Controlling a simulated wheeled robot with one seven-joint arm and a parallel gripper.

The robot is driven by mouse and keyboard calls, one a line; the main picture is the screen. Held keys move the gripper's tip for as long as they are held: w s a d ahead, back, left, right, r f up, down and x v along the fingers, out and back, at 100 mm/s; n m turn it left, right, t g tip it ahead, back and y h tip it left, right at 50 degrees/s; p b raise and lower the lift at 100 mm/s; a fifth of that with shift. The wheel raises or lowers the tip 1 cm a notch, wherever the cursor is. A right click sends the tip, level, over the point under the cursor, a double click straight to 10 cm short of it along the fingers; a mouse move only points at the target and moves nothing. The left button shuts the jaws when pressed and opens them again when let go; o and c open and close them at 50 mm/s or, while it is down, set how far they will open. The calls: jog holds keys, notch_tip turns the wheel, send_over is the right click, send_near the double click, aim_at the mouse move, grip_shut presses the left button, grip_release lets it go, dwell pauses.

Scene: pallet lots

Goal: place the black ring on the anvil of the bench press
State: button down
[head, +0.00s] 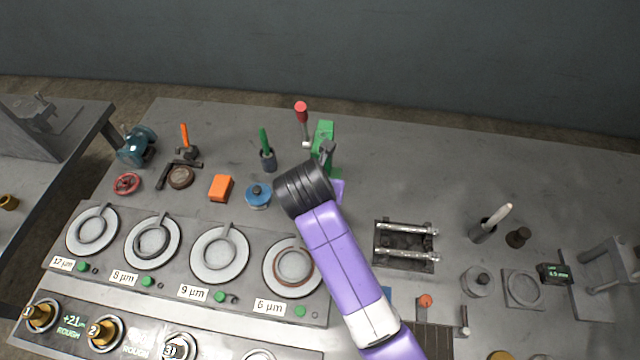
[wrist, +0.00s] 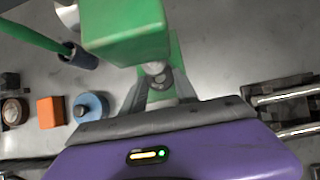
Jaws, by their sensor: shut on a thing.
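The bench press (head: 323,136) is green and stands at the back of the bench, with a red-knobbed lever (head: 301,112). In the wrist view its green head (wrist: 125,35) fills the upper middle, with the grey ram (wrist: 153,68) below it. My gripper (head: 327,153) is at the front of the press, and its fingers (wrist: 160,90) reach in under the ram. They are shut on a small dark piece, taken as the black ring (wrist: 161,80), mostly hidden by the ram and fingers. The anvil is hidden, so I cannot tell whether the ring touches it.
Left of the press are a green-handled tool in a cup (head: 267,155), a blue round part (head: 258,195) and an orange block (head: 220,188). A row of round plates with rings (head: 220,254) lies in front. A tray with two rails (head: 405,262) is to the right.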

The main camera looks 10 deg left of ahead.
jog(key=shift+w+f, duration=0.4)
jog(key=shift+w, duration=0.2)
jog(key=shift+f, duration=0.15)
jog(key=shift+f, duration=0.15)
jog(key=c, duration=0.9)
grip_release()
jog(key=shift+s+r, duration=0.15)
jog(key=shift+r, duration=0.2)
jog(key=v, duration=1.1)
jog(key=shift+s+r, duration=0.1)
jog(key=shift+r, duration=0.15)
jog(key=shift+s, duration=0.1)
